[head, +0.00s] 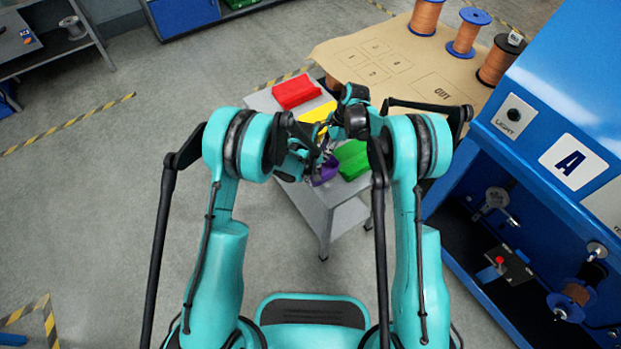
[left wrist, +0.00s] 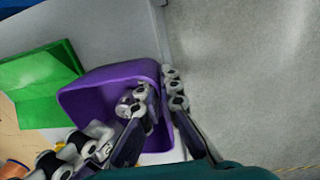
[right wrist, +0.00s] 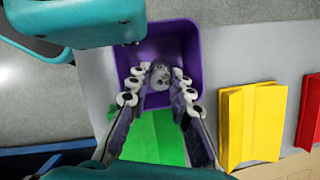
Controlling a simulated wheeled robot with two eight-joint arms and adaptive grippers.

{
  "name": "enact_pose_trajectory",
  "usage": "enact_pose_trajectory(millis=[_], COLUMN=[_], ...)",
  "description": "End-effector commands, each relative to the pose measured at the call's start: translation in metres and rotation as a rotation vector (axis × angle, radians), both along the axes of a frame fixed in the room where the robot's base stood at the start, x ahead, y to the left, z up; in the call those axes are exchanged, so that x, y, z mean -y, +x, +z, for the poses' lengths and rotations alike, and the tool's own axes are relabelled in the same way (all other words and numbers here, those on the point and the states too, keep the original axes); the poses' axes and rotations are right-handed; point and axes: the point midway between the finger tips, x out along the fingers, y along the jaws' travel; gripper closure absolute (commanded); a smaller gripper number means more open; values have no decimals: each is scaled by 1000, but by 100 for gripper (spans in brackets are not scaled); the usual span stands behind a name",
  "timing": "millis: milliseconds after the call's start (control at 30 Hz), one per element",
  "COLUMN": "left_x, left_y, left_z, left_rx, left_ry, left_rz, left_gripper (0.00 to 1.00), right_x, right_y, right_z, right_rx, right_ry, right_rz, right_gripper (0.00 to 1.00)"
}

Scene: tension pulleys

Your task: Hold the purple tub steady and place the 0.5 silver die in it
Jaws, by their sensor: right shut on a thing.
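The purple tub (head: 325,174) stands on the near end of the small grey table; it also shows in the left wrist view (left wrist: 105,78) and the right wrist view (right wrist: 199,50). My left gripper (left wrist: 156,88) straddles the tub's side wall, one finger inside and one outside. A gap shows between its inner finger and the wall, so it looks open. My right gripper (right wrist: 160,88) points down over the tub's opening and is shut on the silver die (right wrist: 159,75), a small grey piece between its fingertips.
A green bin (head: 352,158), a yellow bin (head: 318,115) and a red bin (head: 296,91) share the grey table (head: 327,215). A brown-topped bench (head: 340,50) with wire spools adjoins behind. A blue machine (head: 560,100) stands right. Floor left is clear.

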Motion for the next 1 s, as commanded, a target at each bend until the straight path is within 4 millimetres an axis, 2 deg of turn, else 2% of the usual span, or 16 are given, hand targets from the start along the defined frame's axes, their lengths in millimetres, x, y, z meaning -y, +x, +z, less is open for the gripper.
enact_pose_trajectory(millis=[300,333,400,433,767,867,1000], left_x=[0,0,0,0,0,0,0], left_y=[0,0,0,0,0,0,0], left_z=[0,0,0,0,0,0,0], left_rx=[0,0,0,0,0,0,0], left_ry=[0,0,0,0,0,0,0], left_rz=[0,0,0,0,0,0,0], left_gripper=[100,100,100,100,100,100,100], right_x=[0,0,0,0,1,4,13], right_y=[0,0,0,0,0,2,4], right_z=[-22,-23,-22,-22,-20,-10,16], right_rx=[0,0,0,0,0,0,0], right_ry=[0,0,0,0,0,0,0], right_rz=[0,0,0,0,0,-1,-1], right_gripper=[100,77,58,55,55,55,55])
